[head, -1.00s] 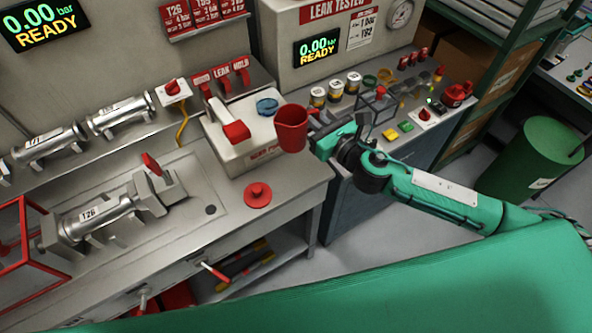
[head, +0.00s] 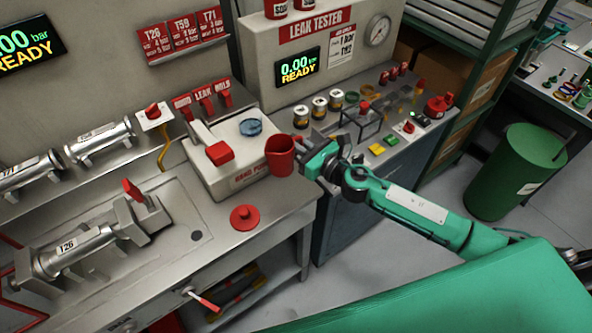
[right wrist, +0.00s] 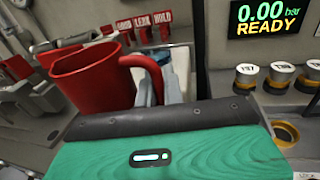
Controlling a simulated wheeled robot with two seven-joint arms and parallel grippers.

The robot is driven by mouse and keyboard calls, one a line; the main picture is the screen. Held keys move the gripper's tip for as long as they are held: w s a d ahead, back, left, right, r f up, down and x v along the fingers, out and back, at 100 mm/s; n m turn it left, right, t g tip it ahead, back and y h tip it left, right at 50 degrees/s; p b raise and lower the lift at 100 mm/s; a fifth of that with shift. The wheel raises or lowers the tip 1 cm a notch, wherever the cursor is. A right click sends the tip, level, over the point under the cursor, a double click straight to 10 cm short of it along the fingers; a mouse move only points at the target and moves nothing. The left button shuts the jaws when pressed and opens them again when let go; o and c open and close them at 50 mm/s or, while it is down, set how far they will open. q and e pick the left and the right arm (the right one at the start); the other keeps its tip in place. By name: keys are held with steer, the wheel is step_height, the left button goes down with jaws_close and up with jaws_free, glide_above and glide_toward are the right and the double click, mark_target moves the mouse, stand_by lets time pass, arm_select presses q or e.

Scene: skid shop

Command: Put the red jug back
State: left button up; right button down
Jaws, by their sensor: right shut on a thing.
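The red jug (head: 280,157) is upright at the right front corner of the white hand pump box (head: 222,180). In the head view I cannot tell whether it hangs clear of the bench. My right gripper (head: 302,160) is shut on the jug, at its handle side. In the right wrist view the jug (right wrist: 92,82) stands large at the left, its handle toward the gripper (right wrist: 158,88). The jug's inside bottom is hidden. My left gripper is not in view.
A red round lid-like piece (head: 245,218) lies on the steel bench (head: 290,205). A blue cap (head: 251,127) sits on the pump box. Several small tins, a wire-frame stand (head: 362,122) and a red can (head: 438,106) stand on the right bench. A green bin (head: 515,172) stands right.

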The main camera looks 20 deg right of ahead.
step_height(320, 180, down, 10)
steer(key=b, duration=0.3)
stand_by(0.3)
steer(key=c, duration=1.5)
jaws_free()
steer(key=shift+f, duration=0.1)
